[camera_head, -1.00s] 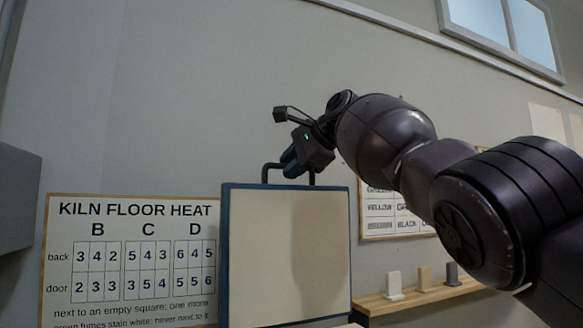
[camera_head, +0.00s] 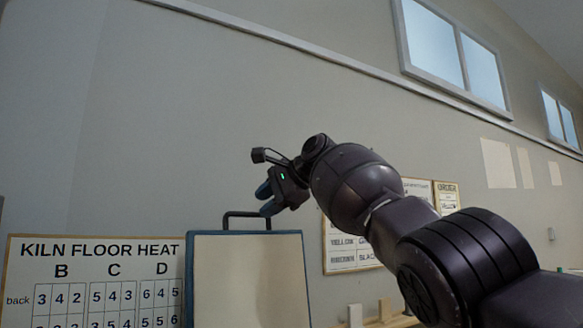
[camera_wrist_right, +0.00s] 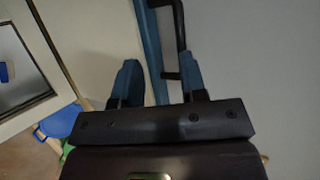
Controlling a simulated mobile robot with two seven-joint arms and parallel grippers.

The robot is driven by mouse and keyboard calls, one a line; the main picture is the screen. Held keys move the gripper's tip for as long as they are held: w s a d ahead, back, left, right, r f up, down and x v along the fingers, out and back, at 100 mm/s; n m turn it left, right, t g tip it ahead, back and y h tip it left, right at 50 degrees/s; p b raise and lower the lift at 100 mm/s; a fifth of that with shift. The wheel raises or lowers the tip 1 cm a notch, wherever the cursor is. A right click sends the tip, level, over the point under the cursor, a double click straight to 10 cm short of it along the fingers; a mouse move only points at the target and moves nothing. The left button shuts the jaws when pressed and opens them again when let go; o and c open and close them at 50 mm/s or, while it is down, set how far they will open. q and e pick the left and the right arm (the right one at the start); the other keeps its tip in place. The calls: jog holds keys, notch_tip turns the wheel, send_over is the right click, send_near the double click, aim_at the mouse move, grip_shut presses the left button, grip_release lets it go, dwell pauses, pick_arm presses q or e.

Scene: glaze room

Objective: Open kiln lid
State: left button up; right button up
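The kiln lid (camera_head: 250,280) stands raised, a cream panel with a blue rim; its lower part is out of the picture. Its dark handle (camera_head: 245,215) rises from the top edge. My right gripper (camera_head: 268,198) is at the handle's right end, its blue fingertips just above and overlapping it in the picture. In the right wrist view the two fingers (camera_wrist_right: 162,80) are wide apart, with the blue rim (camera_wrist_right: 152,45) and the dark handle (camera_wrist_right: 181,40) showing in and beyond the gap. Nothing is clamped; I cannot tell whether a finger touches the handle. My left gripper is out of view.
A kiln floor heat chart (camera_head: 95,285) hangs on the wall left of the lid. Another chart (camera_head: 340,245) is behind my right arm. Small blocks (camera_head: 355,314) stand low on the right. A blue rounded object (camera_wrist_right: 60,122) lies low in the wrist view.

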jog(key=p+v, duration=0.3)
jog(key=v, duration=0.4)
jog(key=shift+s+d+r+p, duration=0.15)
jog(key=shift+d+p, duration=0.15)
jog(key=shift+p, duration=0.05)
dwell(0.4)
